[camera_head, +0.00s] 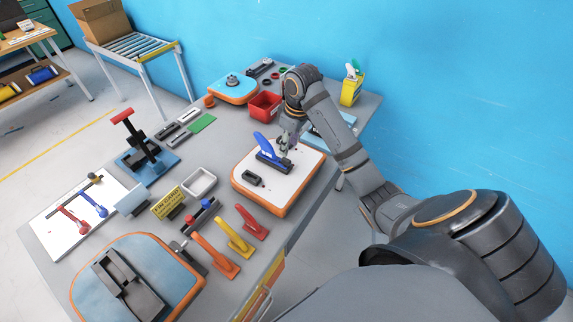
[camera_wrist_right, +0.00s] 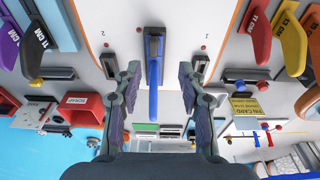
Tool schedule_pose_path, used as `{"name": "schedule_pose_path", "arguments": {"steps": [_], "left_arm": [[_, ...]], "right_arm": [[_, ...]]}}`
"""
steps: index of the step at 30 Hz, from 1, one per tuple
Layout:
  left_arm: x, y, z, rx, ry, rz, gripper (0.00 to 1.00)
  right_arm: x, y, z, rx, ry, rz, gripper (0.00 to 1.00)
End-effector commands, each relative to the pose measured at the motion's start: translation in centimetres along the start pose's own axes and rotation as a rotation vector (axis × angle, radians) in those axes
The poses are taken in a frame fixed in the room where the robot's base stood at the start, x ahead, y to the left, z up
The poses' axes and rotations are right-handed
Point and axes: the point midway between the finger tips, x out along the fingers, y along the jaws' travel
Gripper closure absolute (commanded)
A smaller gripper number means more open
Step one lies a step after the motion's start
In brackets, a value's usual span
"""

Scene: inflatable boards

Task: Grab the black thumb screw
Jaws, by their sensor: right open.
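I cannot make out a black thumb screw for certain. A blue-handled tool with a dark base (camera_head: 266,143) stands on a white board with an orange rim (camera_head: 283,200). A small black part (camera_head: 253,179) lies on the same board. My right gripper (camera_head: 288,143) is over this board, close beside the blue-handled tool. In the right wrist view, my right gripper (camera_wrist_right: 158,95) is open, and the blue handle (camera_wrist_right: 153,95) shows between its fingers. Small dark parts lie either side, near the marks 2 (camera_wrist_right: 109,65) and 1 (camera_wrist_right: 199,65). My left gripper is not in view.
Red, yellow and orange upright pieces (camera_head: 233,238) stand along the table's near edge. A red bin (camera_head: 265,105) and a yellow box (camera_head: 351,90) stand farther back. A blue-topped orange board with a black tray (camera_head: 128,285) is at the near left. A yellow sign (camera_head: 168,203) stands mid-table.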

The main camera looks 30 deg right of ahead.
Motion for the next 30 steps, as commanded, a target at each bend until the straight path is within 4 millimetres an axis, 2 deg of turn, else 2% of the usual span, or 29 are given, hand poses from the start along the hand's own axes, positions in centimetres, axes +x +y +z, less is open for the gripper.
{"name": "schedule_pose_path", "arguments": {"steps": [1,3,5,9,12,14,18,22,26,30], "left_arm": [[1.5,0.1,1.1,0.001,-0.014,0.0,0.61],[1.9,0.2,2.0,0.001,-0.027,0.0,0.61],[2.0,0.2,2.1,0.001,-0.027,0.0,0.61],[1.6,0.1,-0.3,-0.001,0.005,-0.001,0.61],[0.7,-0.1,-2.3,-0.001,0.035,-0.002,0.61],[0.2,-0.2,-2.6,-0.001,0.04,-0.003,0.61],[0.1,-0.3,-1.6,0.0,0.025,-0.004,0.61],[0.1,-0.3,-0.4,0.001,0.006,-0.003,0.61],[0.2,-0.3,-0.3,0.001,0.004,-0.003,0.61],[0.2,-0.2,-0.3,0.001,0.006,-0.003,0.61]], "right_arm": [[1.8,0.0,0.1,0.0,0.0,-0.002,0.59],[2.8,0.0,0.1,0.001,0.0,-0.001,0.59],[3.2,0.0,0.1,0.001,0.0,0.0,0.59],[3.4,0.1,0.1,0.002,-0.001,-0.001,0.59],[4.7,0.3,0.4,0.002,-0.004,-0.003,0.59],[5.8,0.5,0.6,0.003,-0.004,-0.003,0.59],[7.9,0.6,0.6,0.002,-0.001,-0.002,0.59],[8.3,0.6,0.5,0.001,0.001,0.0,0.59],[8.3,0.6,0.5,0.001,0.001,0.001,0.59],[8.3,0.6,0.5,0.001,0.001,0.001,0.78]]}}
